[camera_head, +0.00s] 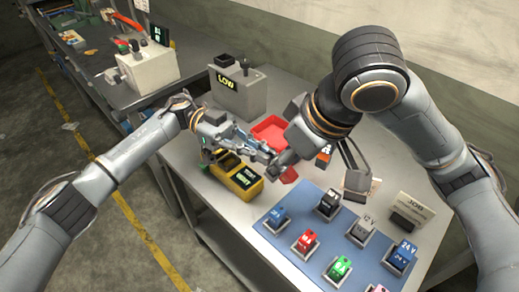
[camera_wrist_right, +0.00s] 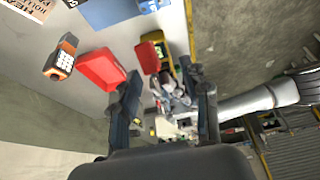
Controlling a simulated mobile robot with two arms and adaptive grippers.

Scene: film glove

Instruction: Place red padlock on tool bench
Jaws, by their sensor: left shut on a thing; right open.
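The red padlock (camera_head: 289,175) shows as a small red block just beyond the fingertips of my left gripper (camera_head: 262,150), which is shut on it above the white table. In the right wrist view the red padlock (camera_wrist_right: 148,57) is at the tip of my left gripper (camera_wrist_right: 167,85). My right gripper (camera_wrist_right: 163,108) is open, its fingers on either side of the view of the left gripper. In the head view the right gripper partly covers the hold. A grey bench (camera_head: 115,92) with tools stands at the back left.
A red tray (camera_head: 270,128) lies behind the grippers. A yellow box (camera_head: 240,180) stands to their left. A blue mat (camera_head: 283,238) with several coloured blocks lies in front. A grey LOW box (camera_head: 238,95) stands at the table's back. Floor is open at left.

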